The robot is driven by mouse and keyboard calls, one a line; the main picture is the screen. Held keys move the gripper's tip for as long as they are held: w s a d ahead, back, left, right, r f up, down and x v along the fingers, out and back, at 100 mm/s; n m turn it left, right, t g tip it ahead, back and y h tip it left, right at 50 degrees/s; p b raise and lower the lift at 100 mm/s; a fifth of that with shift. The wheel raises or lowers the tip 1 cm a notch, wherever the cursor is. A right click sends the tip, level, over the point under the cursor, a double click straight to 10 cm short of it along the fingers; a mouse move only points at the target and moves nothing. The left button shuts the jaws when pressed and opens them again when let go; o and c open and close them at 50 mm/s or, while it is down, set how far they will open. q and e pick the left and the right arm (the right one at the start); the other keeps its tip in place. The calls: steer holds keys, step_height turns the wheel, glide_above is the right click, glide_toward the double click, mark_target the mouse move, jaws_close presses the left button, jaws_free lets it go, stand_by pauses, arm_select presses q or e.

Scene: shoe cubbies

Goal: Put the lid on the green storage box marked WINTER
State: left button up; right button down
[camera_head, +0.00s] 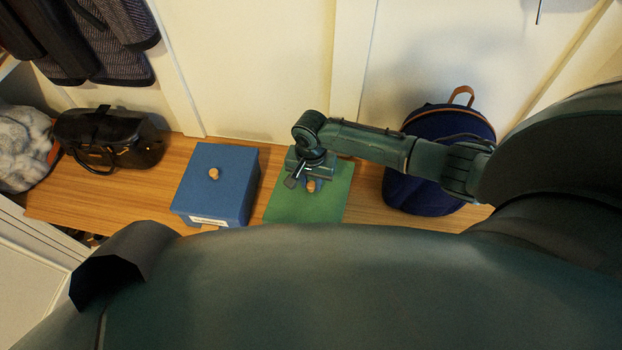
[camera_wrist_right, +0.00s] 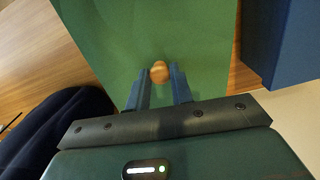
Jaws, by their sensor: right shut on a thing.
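A flat green lid (camera_head: 300,208) with a round wooden knob (camera_head: 311,185) lies over the bench to the right of the blue box. My right gripper (camera_head: 308,168) reaches down over it and is shut on the knob. In the right wrist view, both fingertips (camera_wrist_right: 159,76) are at the sides of the knob, with the green surface (camera_wrist_right: 165,30) around it. My body covers the near side, so I cannot tell whether the green box is under the lid, and no WINTER marking shows. My left gripper is not in view.
A closed blue box (camera_head: 215,195) with a wooden knob and white label stands close on the left. A black bag (camera_head: 110,140) is farther left, and a navy backpack (camera_head: 450,125) stands to the right. Bare wooden bench (camera_head: 368,195) shows between the lid and backpack.

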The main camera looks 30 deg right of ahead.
steer(key=shift+f, duration=0.45)
stand_by(0.4)
steer(key=shift+f, duration=0.25)
stand_by(0.6)
steer(key=c, duration=1.1)
jaws_free()
steer(key=shift+c, duration=0.2)
steer(key=shift+o, duration=0.5)
steer(key=o, duration=0.4)
